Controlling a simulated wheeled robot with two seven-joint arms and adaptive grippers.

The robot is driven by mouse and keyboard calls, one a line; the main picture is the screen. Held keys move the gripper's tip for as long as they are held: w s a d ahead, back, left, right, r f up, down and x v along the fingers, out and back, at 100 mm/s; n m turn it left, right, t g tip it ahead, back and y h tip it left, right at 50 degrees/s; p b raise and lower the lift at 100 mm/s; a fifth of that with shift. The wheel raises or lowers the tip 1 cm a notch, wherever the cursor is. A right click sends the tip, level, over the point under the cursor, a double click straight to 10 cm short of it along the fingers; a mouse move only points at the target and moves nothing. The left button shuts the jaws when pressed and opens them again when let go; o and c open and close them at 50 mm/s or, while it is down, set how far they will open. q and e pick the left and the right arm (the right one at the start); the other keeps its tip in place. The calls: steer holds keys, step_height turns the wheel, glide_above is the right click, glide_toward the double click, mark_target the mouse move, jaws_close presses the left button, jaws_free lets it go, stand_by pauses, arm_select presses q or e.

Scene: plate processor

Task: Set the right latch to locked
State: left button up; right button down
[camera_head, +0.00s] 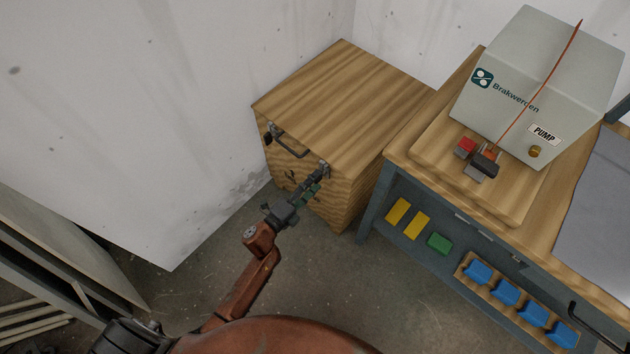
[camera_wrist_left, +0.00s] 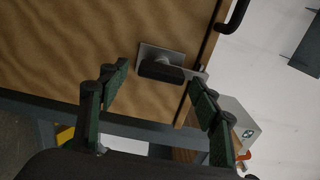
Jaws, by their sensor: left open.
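The wooden box (camera_head: 345,85) stands in the corner, with a left latch (camera_head: 273,132) and a right latch (camera_head: 324,169) at the top edge of its front. In the left wrist view, the right latch (camera_wrist_left: 160,68) shows a metal plate with a dark knob lying lengthwise across it. My left gripper (camera_head: 314,184) is at the right latch, fingers spread. In the left wrist view, my left gripper (camera_wrist_left: 157,82) has one finger on each side of the knob, with no clear contact. In the head view the gripper partly hides the latch. My right gripper is not seen.
A black handle (camera_head: 291,148) sits between the latches and also shows in the left wrist view (camera_wrist_left: 236,16). The workbench (camera_head: 400,155) with a grey pump unit (camera_head: 540,70) stands close on the right. Open floor (camera_head: 205,285) lies before the box.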

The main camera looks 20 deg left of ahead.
arm_select(q)
steer(key=v, duration=1.1)
steer(key=shift+s+a, duration=0.15)
